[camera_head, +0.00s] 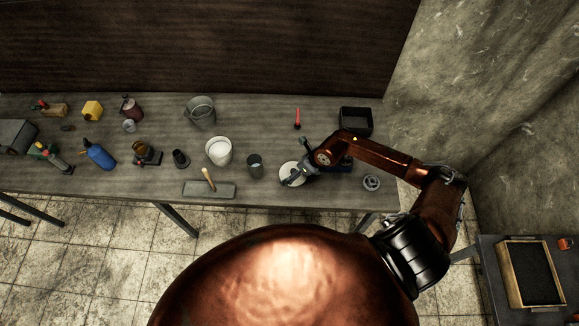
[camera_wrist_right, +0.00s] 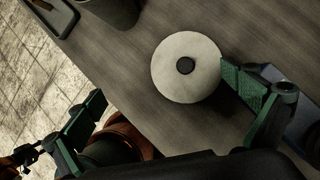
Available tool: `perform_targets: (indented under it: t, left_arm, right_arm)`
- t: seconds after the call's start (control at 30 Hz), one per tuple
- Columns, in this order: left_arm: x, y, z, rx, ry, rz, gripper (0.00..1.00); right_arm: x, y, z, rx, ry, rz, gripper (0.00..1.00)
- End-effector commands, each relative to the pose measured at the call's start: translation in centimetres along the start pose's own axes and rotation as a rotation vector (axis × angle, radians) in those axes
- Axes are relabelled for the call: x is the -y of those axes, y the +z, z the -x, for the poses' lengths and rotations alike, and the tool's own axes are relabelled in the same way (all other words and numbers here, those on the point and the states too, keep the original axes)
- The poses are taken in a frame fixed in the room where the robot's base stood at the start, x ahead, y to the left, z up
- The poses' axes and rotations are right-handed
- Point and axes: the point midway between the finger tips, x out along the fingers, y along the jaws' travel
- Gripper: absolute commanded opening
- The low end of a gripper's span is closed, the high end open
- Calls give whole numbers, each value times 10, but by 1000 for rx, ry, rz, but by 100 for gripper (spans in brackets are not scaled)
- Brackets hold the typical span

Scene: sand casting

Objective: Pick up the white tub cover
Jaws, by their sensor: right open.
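The white tub cover (camera_wrist_right: 170,78) is a round white disc with a dark knob at its centre. It lies flat on the grey table and also shows in the head view (camera_head: 287,170), partly hidden by my gripper. My right gripper (camera_head: 294,178) is open and empty, above the cover's right side in the head view. In the right wrist view its two fingers (camera_wrist_right: 165,100) are spread wide, with the cover between and beyond them. The right finger looks close to the cover's rim; I cannot tell whether it touches. My left gripper does not show.
A grey cup (camera_head: 255,165) stands left of the cover, and a flat tray with a wooden-handled tool (camera_head: 209,188) lies near the front edge. A dark box (camera_head: 356,121) stands behind my arm. A small metal round part (camera_head: 372,182) lies to the right.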

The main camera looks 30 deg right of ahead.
Motion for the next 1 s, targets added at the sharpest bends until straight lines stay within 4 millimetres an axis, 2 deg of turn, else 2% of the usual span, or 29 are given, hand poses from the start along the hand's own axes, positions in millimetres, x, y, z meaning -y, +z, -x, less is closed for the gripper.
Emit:
perform_targets:
  t: [0.03, 0.1, 0.2, 0.43, 0.73, 1.0]
  left_arm:
    - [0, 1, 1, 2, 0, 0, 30]
    - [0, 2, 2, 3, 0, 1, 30]
    - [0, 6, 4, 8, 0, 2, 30]
    - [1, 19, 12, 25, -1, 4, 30]
    - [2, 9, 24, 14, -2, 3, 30]
    - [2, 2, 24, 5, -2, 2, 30]
  right_arm:
    - [15, -8, 2, -36, -40, 27, 100]
    - [26, -14, 2, -66, -71, 47, 100]
    - [33, -18, -5, -80, -85, 53, 100]
    - [33, -16, -27, -77, -82, 52, 100]
    - [36, -13, -66, -77, -81, 51, 100]
    - [36, -14, -74, -76, -81, 54, 100]
